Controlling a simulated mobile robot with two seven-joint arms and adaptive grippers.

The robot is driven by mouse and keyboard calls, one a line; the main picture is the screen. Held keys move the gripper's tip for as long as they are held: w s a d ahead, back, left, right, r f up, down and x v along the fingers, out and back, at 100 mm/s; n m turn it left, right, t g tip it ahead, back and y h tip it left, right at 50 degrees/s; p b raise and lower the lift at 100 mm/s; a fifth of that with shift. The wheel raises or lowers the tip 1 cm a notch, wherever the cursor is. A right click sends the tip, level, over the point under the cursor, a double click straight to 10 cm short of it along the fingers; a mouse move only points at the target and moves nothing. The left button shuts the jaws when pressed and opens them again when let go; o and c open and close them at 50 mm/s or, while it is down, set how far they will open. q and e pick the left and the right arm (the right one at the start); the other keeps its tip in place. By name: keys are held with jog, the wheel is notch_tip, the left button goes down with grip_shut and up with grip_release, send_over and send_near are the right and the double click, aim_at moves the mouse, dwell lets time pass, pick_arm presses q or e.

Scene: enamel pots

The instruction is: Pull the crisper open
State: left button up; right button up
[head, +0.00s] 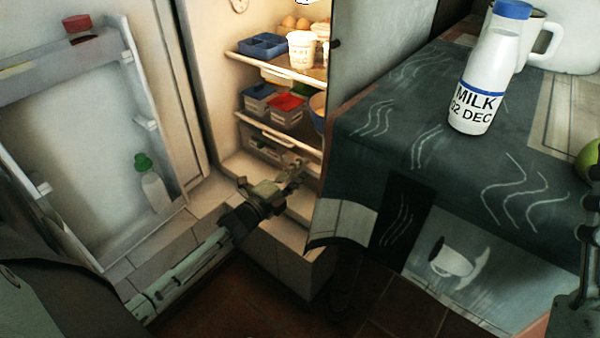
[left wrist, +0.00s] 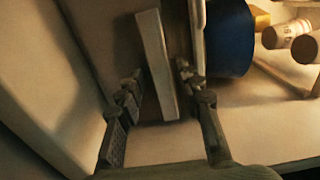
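The open fridge shows in the head view, with what looks like the crisper (head: 268,153) under its lower shelf. My left gripper (head: 294,170) reaches into the fridge in front of the crisper. In the left wrist view its fingers (left wrist: 163,102) are apart, with a pale bar (left wrist: 155,62), seemingly the crisper's handle, between them. A gap shows on the left of the bar and a narrower one on the right. I cannot tell whether either finger touches it. Grey metal parts of my right arm or gripper (head: 588,232) show at the right edge, cut off by the frame.
The fridge door (head: 75,130) stands open on the left, with a green-capped bottle (head: 152,182) in it. Shelves above hold eggs (head: 295,22), a blue tray (head: 263,45) and lidded boxes (head: 286,110). A counter with a milk bottle (head: 480,85) stands close on the right.

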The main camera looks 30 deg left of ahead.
pick_arm(q)
jog(key=shift+c, duration=0.5)
grip_shut()
jog(key=shift+f, duration=0.1)
